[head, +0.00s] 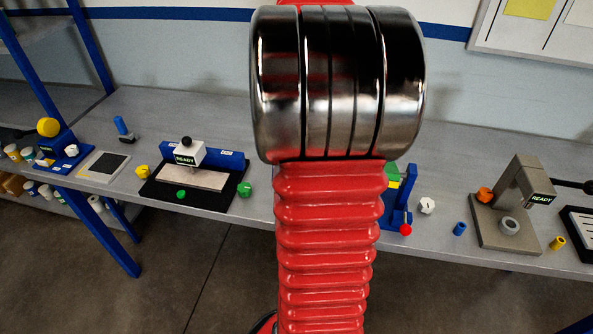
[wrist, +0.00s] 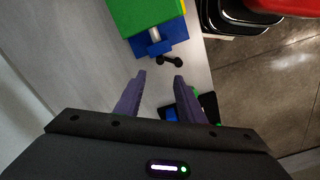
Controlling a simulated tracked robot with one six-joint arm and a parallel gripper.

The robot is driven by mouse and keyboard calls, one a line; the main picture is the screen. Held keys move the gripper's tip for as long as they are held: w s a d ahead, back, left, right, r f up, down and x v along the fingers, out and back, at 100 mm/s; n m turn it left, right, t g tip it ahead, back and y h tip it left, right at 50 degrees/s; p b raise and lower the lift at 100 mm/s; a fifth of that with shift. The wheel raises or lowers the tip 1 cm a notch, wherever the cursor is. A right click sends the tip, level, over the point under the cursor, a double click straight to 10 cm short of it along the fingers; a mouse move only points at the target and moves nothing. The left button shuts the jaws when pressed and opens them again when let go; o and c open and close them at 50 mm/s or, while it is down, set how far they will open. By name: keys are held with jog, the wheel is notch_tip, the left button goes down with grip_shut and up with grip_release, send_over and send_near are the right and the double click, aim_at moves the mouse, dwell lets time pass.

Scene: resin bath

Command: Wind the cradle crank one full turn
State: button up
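The cradle is a blue frame with a green top (wrist: 145,14), at the top of the wrist view. A silver shaft on its side leads to a short dark crank (wrist: 169,61). My gripper (wrist: 160,76) is open, its two purple fingers apart and empty. The crank lies just beyond the fingertips, roughly in line with the gap, with no visible contact. In the head view my red arm hides much of the cradle; its blue part (head: 398,205) and a red knob (head: 405,230) show at the arm's right edge. My gripper is hidden there.
The grey bench (head: 230,120) runs across the head view. A blue-and-white READY machine (head: 190,153) stands left of my arm, a grey READY press (head: 520,195) to the right.

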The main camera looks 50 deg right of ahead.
notch_tip(320, 180, down, 14)
jog(key=shift+r, duration=0.25)
dwell(0.4)
jog(key=shift+c, duration=0.6)
grip_shut()
